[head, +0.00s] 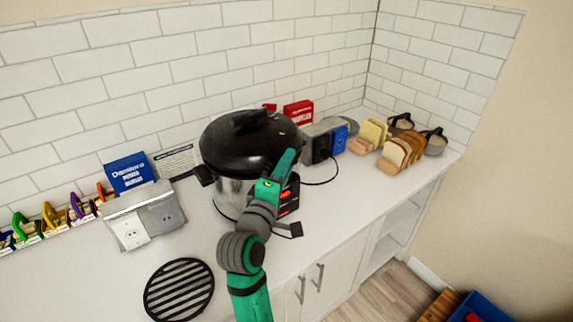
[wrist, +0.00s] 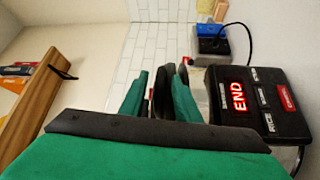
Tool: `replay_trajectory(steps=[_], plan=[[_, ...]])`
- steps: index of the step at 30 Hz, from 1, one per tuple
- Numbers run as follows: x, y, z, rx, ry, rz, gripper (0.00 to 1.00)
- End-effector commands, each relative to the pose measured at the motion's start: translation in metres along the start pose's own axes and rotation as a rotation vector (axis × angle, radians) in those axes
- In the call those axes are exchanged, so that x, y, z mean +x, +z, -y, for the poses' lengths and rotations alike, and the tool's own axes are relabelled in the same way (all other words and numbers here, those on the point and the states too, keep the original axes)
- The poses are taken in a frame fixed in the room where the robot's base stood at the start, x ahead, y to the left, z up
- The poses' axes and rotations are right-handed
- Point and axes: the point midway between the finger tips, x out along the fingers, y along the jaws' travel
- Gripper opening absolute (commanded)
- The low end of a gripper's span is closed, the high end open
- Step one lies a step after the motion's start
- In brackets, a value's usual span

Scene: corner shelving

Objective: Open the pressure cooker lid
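The pressure cooker (head: 236,190) stands on the counter with its black lid (head: 240,145) on top. A black handle (head: 249,119) rises from the lid. Its control panel in the wrist view (wrist: 262,98) shows "END" in lit red letters. My gripper (head: 288,160) is at the front right side of the cooker, close to the lid's rim; I cannot tell whether it touches. In the wrist view my gripper (wrist: 162,85) has its two green fingers apart, with dark pads and a dark shape between them that I cannot clearly make out. I see nothing clearly held.
A double outlet box (head: 145,215) and a blue box (head: 129,172) stand left of the cooker. A black round grate (head: 179,289) lies in front. Bread slices in a wooden rack (head: 402,152) and another outlet box (head: 322,140) stand to the right. A tiled wall (head: 150,70) is behind.

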Motion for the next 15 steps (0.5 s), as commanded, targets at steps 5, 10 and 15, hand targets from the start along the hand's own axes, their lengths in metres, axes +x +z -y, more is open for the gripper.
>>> replay_trajectory(steps=[5, 10, 15], plan=[[0.0044, 0.0023, 0.0000, 0.000, 0.000, 0.003, 0.30], [0.0038, 0.0015, 0.0000, 0.000, 0.000, 0.002, 0.27], [0.0028, -0.0012, 0.0002, 0.000, 0.000, -0.002, 0.00]])
